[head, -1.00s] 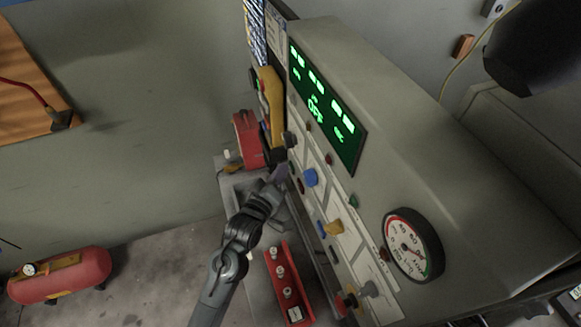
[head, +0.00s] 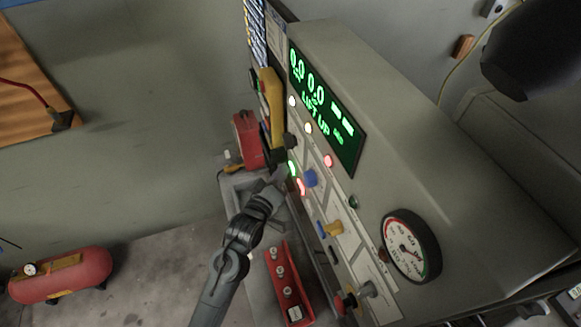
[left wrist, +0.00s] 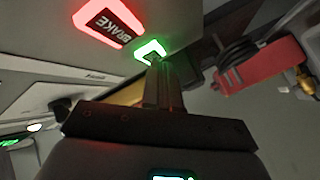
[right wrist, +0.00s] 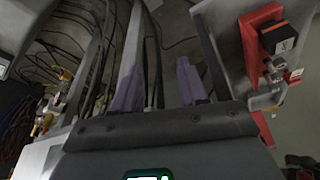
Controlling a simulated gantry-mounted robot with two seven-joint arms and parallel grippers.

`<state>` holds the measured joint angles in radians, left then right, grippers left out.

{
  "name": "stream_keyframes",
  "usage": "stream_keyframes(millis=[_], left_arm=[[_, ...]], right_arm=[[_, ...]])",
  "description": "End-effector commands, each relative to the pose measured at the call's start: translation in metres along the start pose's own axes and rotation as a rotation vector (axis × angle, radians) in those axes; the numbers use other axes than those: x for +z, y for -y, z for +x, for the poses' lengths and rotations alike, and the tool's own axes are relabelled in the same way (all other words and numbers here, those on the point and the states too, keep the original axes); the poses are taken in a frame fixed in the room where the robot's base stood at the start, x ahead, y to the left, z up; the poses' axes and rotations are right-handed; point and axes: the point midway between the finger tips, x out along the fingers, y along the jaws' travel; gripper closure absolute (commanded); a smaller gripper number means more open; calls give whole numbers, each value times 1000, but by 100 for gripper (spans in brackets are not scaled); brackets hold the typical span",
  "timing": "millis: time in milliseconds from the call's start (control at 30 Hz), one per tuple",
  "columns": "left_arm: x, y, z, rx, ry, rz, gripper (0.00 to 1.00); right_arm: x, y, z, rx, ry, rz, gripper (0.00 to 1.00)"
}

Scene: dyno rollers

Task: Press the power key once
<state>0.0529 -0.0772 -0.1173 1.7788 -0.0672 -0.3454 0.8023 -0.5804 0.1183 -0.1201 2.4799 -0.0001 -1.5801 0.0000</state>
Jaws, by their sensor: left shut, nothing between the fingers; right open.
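The control console (head: 420,150) has a green display (head: 325,105) that reads "0.0 0.0" and "LIFT UP". A green-lit key (head: 292,168), which I take for the power key, glows on its panel. In the left wrist view this lit key (left wrist: 150,50) is partly covered by my fingers. A red-lit BRAKE key (left wrist: 108,22) is beside it. My left gripper (head: 280,176) is shut and empty, its tip at or very near the green key; contact cannot be told. My right gripper (right wrist: 158,80) is open and empty in the right wrist view, away from the panel.
A red tank (head: 62,274) lies at the lower left.

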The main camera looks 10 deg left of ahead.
Motion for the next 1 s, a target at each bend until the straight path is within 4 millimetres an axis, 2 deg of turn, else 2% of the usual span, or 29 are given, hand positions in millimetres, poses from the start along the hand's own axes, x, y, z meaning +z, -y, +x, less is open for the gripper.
stream_keyframes(millis=[200,700,1000], left_arm=[[-6,4,-7,0,-1,1,100],[-8,7,-10,-1,-1,0,100],[-20,17,-26,-2,0,2,100]], right_arm=[[-2,-2,-8,5,1,-7,57],[-3,-1,-10,2,0,-2,57],[-8,0,-24,-2,-1,3,57]])
